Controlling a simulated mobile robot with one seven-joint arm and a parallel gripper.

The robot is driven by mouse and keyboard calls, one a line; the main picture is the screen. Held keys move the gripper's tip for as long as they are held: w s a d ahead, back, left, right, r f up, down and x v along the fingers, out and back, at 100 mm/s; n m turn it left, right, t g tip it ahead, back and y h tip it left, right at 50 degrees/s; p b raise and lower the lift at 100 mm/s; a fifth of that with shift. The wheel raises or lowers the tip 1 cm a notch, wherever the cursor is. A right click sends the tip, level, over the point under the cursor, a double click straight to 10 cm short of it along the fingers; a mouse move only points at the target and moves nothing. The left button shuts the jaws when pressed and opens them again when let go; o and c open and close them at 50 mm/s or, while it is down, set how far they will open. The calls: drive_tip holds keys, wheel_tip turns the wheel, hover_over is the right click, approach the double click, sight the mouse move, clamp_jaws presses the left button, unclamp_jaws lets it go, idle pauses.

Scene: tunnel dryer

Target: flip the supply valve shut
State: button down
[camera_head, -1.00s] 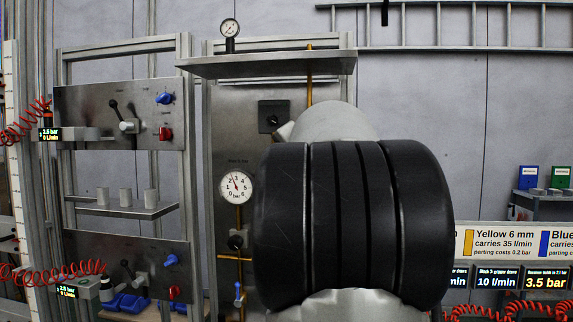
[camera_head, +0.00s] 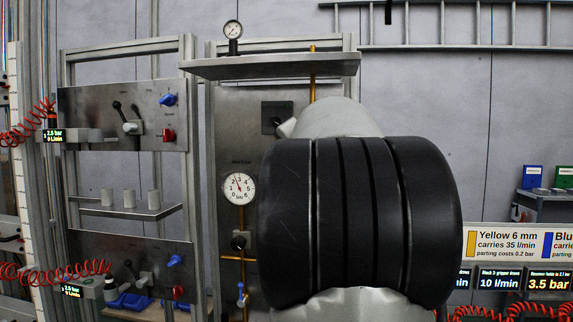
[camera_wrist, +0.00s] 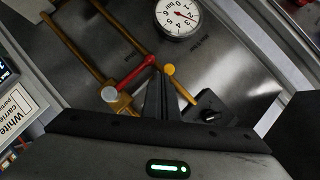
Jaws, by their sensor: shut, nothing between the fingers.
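The supply valve appears to be the brass valve with a red lever (camera_wrist: 137,74) in the wrist view. Its brass body (camera_wrist: 122,105) with a pale round cap sits on the brass piping at lower left, and the lever slants up to the right. My gripper (camera_wrist: 158,78) is shut and empty, its fingertips close to the upper right end of the lever. I cannot tell whether they touch it. In the head view my large dark arm link covers this part of the panel, so the red lever and gripper are hidden there.
A round pressure gauge (camera_wrist: 178,17) and a black knob (camera_wrist: 209,107) sit near the fingers. A yellow round end (camera_wrist: 169,69) of a brass pipe is just right of the fingertips. A metal shelf (camera_head: 270,66) juts out above the panel.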

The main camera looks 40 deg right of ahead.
drive_tip(key=s+a+r, duration=0.6)
drive_tip(key=r, duration=0.1)
drive_tip(key=shift+a+r, duration=0.3)
drive_tip(key=shift+r, duration=0.1)
